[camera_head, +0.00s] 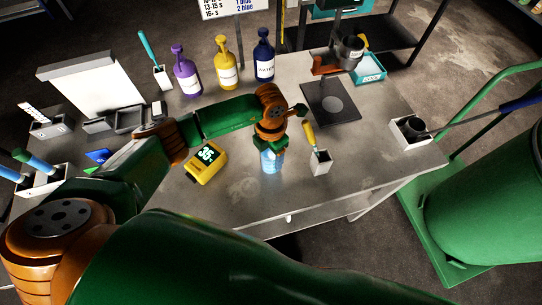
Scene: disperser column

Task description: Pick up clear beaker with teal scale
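The clear beaker (270,162) shows as a small bluish see-through vessel with teal tint, upright on the grey metal table near its middle. My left arm reaches in from the left, and my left gripper (268,148) is directly above the beaker, at its rim. The gripper and wrist cover the beaker's top. The fingers are too small and hidden to tell whether they are open or shut on it. My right gripper is not in view.
A yellow scale (206,162) stands left of the beaker, and a white holder with a yellow-handled tool (320,161) close to its right. Purple (186,77), yellow (226,70) and blue (263,62) bottles stand behind. The table's front right is clear. A green bin (485,205) stands right.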

